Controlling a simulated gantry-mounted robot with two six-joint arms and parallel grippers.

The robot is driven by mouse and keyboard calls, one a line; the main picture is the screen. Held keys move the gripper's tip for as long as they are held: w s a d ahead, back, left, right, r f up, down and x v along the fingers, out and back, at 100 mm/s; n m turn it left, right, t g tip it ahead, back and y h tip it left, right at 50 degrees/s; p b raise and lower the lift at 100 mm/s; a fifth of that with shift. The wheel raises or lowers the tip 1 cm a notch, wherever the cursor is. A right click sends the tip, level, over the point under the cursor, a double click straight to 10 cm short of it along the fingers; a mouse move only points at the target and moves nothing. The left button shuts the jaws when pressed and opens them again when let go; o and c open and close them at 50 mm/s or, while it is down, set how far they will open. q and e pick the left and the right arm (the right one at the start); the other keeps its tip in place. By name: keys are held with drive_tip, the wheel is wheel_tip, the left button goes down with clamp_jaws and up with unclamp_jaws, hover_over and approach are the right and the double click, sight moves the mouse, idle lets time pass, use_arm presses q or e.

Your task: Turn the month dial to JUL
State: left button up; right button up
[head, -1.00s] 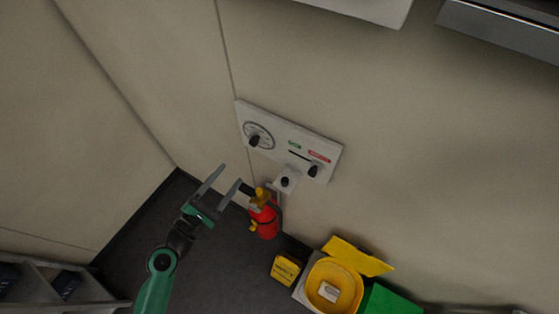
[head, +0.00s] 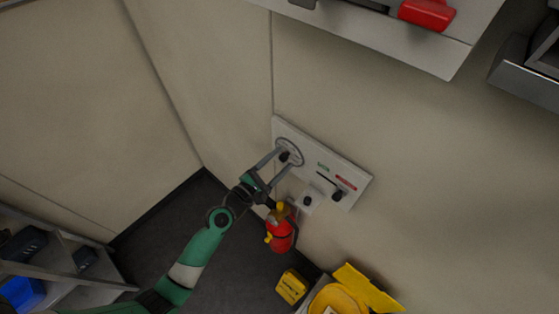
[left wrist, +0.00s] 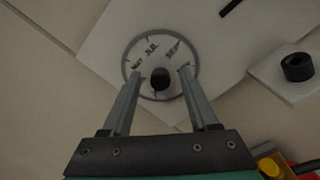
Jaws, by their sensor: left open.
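The month dial (head: 289,150) is a round grey-ringed scale with a dark knob on a white wall panel (head: 350,172). In the left wrist view the dial (left wrist: 150,46) shows month letters around its upper part, and the black knob (left wrist: 160,79) sits low in the ring. Which month the knob points to I cannot tell. My left gripper (head: 280,164) is open in front of the dial. In the left wrist view its fingers (left wrist: 158,75) stand on either side of the knob, with gaps on both sides. My right gripper is not in view.
A small box with a black knob (head: 308,201) sits below the panel. A red fire extinguisher (head: 281,234) hangs under it. Yellow containers (head: 291,287) stand on the floor at lower right.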

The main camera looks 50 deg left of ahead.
use_arm(q)
clamp_jaws()
